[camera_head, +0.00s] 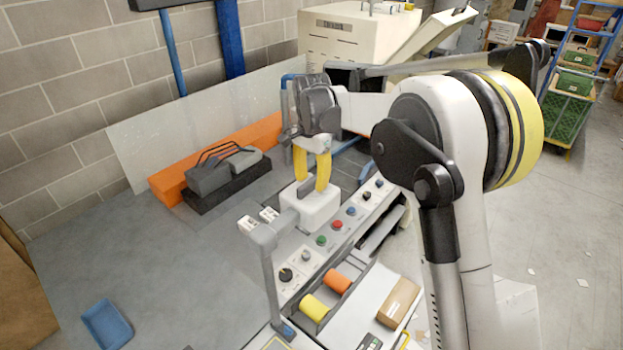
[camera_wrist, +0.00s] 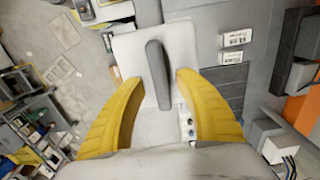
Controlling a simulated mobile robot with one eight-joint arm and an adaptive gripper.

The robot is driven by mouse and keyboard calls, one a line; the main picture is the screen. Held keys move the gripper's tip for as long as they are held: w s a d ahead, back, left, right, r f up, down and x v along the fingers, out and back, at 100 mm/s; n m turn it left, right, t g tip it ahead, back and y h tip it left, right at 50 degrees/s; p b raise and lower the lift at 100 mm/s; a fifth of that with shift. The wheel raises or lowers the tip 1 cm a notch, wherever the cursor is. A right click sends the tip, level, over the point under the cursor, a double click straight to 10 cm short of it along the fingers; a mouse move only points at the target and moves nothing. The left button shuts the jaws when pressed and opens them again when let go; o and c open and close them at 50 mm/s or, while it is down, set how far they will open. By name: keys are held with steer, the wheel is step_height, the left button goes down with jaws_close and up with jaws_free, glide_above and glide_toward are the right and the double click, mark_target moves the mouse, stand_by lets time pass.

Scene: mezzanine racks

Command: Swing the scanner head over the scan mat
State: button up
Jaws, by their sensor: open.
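The scanner head (camera_head: 320,210) is a white block on a grey swing arm (camera_head: 265,236) carried by a thin upright post. It also shows in the wrist view (camera_wrist: 183,45), with a dark grey bar handle (camera_wrist: 155,62) standing on it. My gripper (camera_head: 310,184) has two yellow fingers and is open just above the head. In the wrist view the fingers stand on either side of the handle, with gaps. I cannot tell whether the yellow-edged patch (camera_head: 275,343) at the bottom edge is the scan mat.
A control strip with coloured buttons (camera_head: 337,225) runs beside the head. Yellow (camera_head: 313,308) and orange rolls and a brown box (camera_head: 398,300) lie nearer. A dark grey device (camera_head: 225,172) stands by an orange block (camera_head: 165,186). A blue tray (camera_head: 107,324) sits left on open grey surface.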

steer(key=shift+f, duration=0.2)
jaws_close()
